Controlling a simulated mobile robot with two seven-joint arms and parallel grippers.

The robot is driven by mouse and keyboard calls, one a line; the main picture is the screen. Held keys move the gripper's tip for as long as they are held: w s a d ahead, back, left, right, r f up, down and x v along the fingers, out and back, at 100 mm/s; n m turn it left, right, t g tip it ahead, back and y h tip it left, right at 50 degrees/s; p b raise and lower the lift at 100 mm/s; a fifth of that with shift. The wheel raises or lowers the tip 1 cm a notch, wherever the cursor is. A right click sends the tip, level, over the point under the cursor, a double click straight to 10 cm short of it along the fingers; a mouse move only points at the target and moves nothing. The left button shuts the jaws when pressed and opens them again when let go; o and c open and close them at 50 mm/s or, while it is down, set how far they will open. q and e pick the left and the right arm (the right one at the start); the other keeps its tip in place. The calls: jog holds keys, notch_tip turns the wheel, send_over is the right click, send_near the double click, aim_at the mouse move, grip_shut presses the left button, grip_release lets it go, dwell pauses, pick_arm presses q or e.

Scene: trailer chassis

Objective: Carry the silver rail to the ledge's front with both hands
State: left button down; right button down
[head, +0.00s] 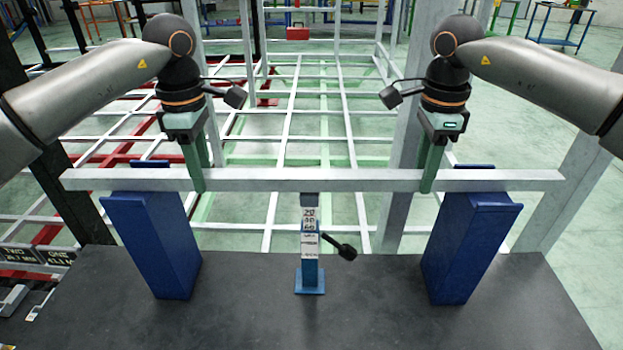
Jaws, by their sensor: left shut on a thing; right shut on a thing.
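The silver rail (310,180) is a long straight bar lying level across the head view. It lies across the tops of two blue posts, the left one (155,245) and the right one (470,250); whether it touches them I cannot tell. My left gripper (197,178) is shut on the rail near the left post. My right gripper (431,178) is shut on it near the right post. The fingers point down and hide small parts of the rail. I cannot tell which surface is the ledge.
A small blue stand (310,272) with a number label and a black knob (346,252) stands below the rail's middle. The dark tabletop (370,315) is bare in front. Behind is a white and red frame of bars (295,110). Labelled plates (40,255) lie at the left.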

pick_arm(q)
jog(key=shift+r, duration=0.15)
pick_arm(e)
jog(key=shift+w+r, duration=0.1)
jog(key=shift+r, duration=0.05)
dwell(0.4)
